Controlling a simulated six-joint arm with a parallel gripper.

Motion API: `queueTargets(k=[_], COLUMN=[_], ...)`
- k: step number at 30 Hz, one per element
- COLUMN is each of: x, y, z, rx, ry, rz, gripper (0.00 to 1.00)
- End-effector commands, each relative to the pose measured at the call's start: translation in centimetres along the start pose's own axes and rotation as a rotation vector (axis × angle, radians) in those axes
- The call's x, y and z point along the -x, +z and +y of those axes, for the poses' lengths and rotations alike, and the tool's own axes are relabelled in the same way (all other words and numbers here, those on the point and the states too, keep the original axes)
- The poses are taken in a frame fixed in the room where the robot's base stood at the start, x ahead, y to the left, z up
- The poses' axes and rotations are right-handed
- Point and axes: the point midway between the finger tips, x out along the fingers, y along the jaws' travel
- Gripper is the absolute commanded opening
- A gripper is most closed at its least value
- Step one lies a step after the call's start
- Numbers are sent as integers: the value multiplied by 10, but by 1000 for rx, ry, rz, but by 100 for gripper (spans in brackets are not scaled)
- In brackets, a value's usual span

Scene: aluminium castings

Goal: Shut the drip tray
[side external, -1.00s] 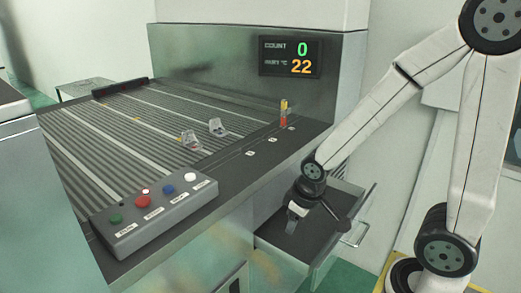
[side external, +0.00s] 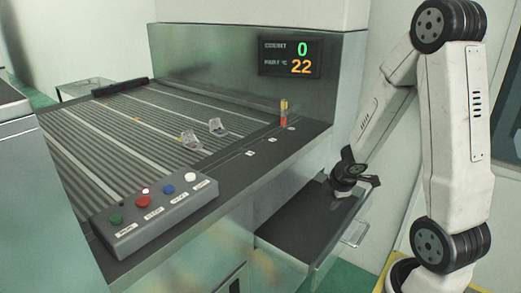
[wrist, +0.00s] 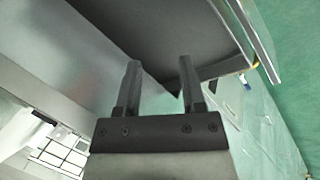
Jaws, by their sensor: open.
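The drip tray (side external: 305,228) is a grey drawer with a dark floor, pulled out from under the machine's right end. Its metal handle (side external: 356,236) sticks out on the right, front side. In the wrist view the tray (wrist: 190,25) fills the top, with its pale front edge on the right. My gripper (wrist: 160,66) is open and empty, its two fingers apart below the tray's dark floor in that picture. In the side view my gripper is over the tray's far right part, and its fingers are hard to make out. I cannot tell whether it touches the tray.
A ribbed bed (side external: 150,125) carries two small castings (side external: 190,140) (side external: 217,127). A button box (side external: 153,213) sits on the near edge. A small red and yellow post (side external: 284,113) stands near the display (side external: 290,57). Green floor (side external: 345,272) is free beyond the handle.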

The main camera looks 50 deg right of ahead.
Motion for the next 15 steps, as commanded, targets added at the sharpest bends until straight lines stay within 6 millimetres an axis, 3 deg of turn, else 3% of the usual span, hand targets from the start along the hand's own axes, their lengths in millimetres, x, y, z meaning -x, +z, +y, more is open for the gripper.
queueTargets(k=[8, 15], x=[-17, -28], y=[42, 76], z=[-8, -28], rx=[236, 439], ry=[-44, -107], rz=[30, 84], gripper=[51, 51])
